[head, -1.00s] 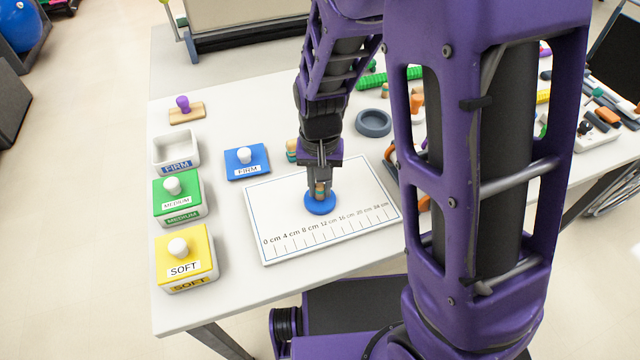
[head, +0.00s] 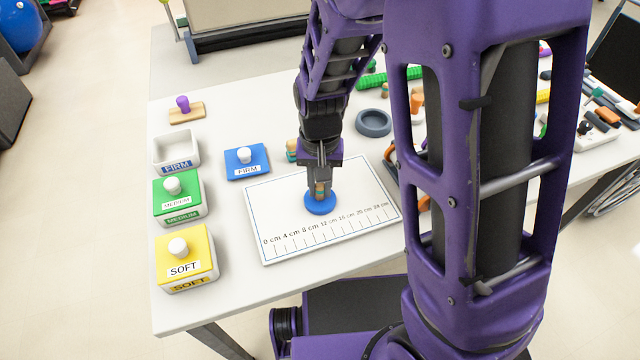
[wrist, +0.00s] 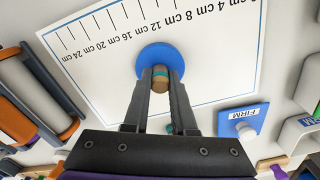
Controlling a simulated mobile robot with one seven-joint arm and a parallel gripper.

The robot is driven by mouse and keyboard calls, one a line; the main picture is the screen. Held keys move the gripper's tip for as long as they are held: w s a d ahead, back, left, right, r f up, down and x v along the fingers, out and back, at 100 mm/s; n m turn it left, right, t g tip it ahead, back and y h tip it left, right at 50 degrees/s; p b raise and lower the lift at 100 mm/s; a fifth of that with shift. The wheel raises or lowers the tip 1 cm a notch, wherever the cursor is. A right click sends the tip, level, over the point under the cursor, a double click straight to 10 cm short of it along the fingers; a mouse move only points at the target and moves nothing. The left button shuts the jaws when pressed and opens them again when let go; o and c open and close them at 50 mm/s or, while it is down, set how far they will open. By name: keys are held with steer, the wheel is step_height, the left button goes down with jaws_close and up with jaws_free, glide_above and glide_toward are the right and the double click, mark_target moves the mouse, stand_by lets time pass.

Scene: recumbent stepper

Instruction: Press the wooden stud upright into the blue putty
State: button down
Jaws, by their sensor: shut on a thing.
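The blue putty (head: 320,204) is a flat round disc on the white ruled board (head: 268,222); it also shows in the wrist view (wrist: 150,56). The wooden stud (head: 320,190) stands upright over the middle of the putty, and it also shows in the wrist view (wrist: 160,80). My gripper (head: 319,187) points down over the putty and is shut on the stud, with its fingers also in the wrist view (wrist: 160,76). The fingers hide much of the stud. Its lower end meets the putty in the picture; I cannot tell how deep it sits.
Left of the board are a blue FIRM lid (head: 246,163), an open white tub (head: 176,152), a green MEDIUM tub (head: 178,200) and a yellow SOFT tub (head: 187,262). A grey ring-shaped dish (head: 374,123) stands behind the board.

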steer(key=shift+s+f, duration=0.1)
steer(key=c, duration=0.7)
jaws_free()
steer(key=shift+o, duration=0.2)
step_height(320, 180, up, 24)
steer(key=p, duration=1)
steer(key=shift+r, duration=0.25)
